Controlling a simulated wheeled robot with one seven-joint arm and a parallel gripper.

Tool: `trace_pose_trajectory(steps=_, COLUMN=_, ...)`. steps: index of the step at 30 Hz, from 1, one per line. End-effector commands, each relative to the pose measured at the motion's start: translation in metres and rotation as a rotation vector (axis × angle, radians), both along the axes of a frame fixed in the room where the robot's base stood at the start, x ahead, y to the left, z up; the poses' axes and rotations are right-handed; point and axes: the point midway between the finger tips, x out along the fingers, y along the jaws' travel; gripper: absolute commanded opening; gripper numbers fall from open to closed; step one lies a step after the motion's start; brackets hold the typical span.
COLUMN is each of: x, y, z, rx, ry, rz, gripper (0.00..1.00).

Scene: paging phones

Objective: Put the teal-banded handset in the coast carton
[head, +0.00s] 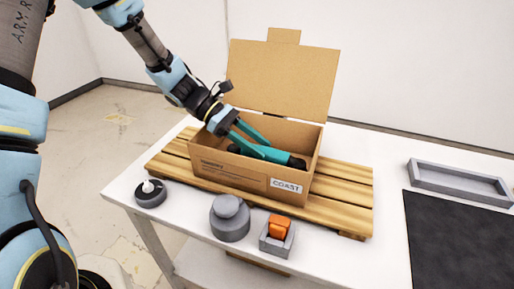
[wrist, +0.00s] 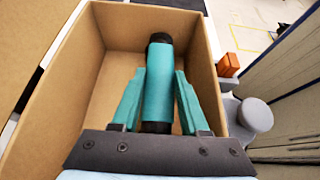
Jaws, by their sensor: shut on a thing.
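The coast carton (head: 235,178) is an open brown box with its lid raised and a "COAST" label on its front. It stands on the wooden pallet. The handset (head: 262,153), a teal bar with black ends, is inside the carton opening, partly hidden by the front wall. In the wrist view the handset (wrist: 158,88) lies lengthwise between the teal fingers of my gripper (wrist: 159,74). My gripper is shut on the handset, inside the carton walls (wrist: 205,60). I cannot tell whether the handset touches the carton floor.
The slatted pallet (head: 340,207) lies on the white table (head: 385,262). In front stand a dark round holder (head: 150,198), a grey round knob (head: 230,225) and an orange block in a grey holder (head: 277,245). A grey tray (head: 460,183) and black mat (head: 455,240) lie right.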

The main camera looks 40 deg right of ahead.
Motion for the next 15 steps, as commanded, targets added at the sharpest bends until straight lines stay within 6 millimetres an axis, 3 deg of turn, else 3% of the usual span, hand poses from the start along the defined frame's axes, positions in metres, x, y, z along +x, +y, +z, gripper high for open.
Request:
trace_pose_trajectory(steps=4, x=0.000, y=0.000, z=-0.014, rx=0.000, ry=0.002, rz=0.001, gripper=0.00)
trace_pose_trajectory(steps=15, x=0.000, y=0.000, z=-0.019, rx=-0.001, ry=0.000, rz=0.000, gripper=0.00)
